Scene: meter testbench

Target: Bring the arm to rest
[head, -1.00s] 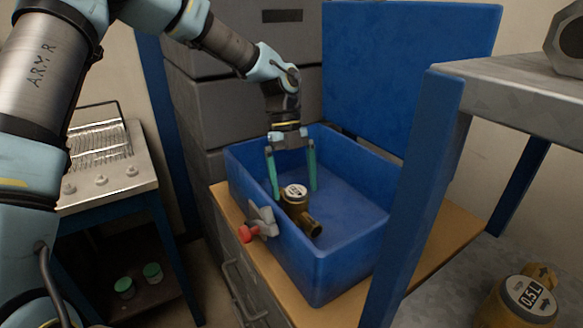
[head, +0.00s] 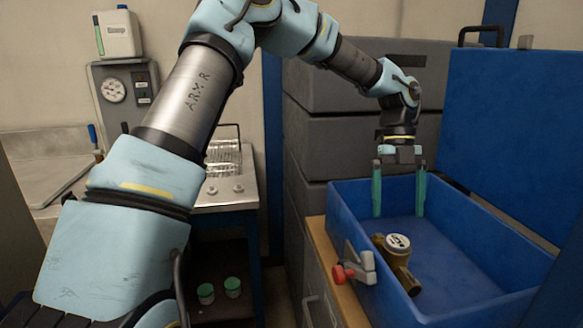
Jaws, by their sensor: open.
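My gripper (head: 399,192) hangs pointing down over the far left part of the blue crate (head: 475,215). Its two green fingers are spread wide with nothing between them. A brass meter (head: 398,262) with a white round dial lies in the crate near its left wall. The meter is nearer the camera than my fingers and apart from them. My arm reaches across from the left, bent high in the middle.
A clamp with a red knob (head: 345,273) sits at the crate's left wall. Grey stacked cases (head: 330,160) stand behind, and a blue panel (head: 515,130) rises at the right. A metal bench (head: 240,195) and a gauge panel (head: 118,92) are at the left.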

